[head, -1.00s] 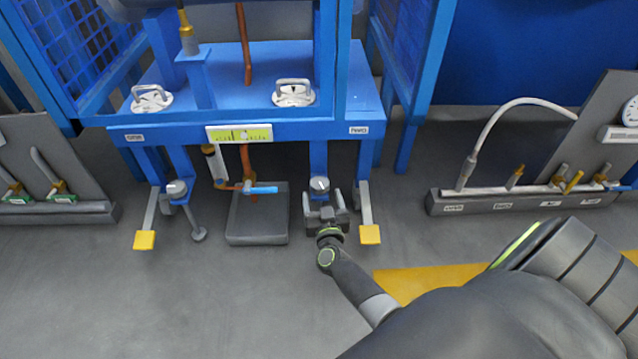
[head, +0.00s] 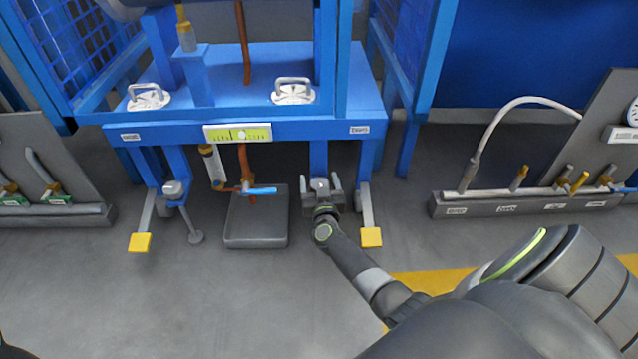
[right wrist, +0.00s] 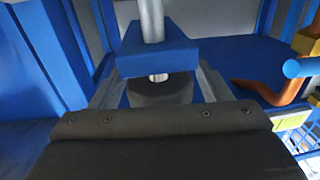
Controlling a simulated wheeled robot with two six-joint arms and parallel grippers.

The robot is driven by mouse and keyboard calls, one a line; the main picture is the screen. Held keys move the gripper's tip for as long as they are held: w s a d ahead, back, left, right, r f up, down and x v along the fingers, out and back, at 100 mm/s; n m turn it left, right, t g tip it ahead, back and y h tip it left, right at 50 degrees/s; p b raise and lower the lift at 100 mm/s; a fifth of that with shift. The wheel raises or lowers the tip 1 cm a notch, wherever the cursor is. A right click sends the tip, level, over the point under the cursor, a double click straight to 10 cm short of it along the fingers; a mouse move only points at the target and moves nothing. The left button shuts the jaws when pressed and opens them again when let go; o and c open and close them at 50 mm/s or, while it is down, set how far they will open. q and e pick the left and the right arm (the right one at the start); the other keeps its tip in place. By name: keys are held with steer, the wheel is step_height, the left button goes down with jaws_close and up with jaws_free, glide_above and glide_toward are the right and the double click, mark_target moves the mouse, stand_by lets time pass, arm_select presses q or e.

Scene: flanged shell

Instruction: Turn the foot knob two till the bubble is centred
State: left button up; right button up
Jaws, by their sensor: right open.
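The right-hand foot knob (head: 320,184) is under the blue bench frame and is partly hidden by my right gripper. My right gripper (head: 320,176) is open, with one finger on each side of this knob. In the right wrist view a dark round knob (right wrist: 160,89) sits between the spread fingers, below a blue block with a silver rod. I cannot tell if the fingers touch it. The level vial (head: 237,134) is yellow-green on the frame's front edge. Its pale bubble looks near the middle; its exact offset is too small to read. My left gripper is not in view.
Another foot knob (head: 173,188) is on the left leg. Yellow-footed struts (head: 371,237) flank the frame. Grey pipe racks stand at both sides. The front floor at left is clear.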

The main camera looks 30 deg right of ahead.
steer(key=c, duration=1)
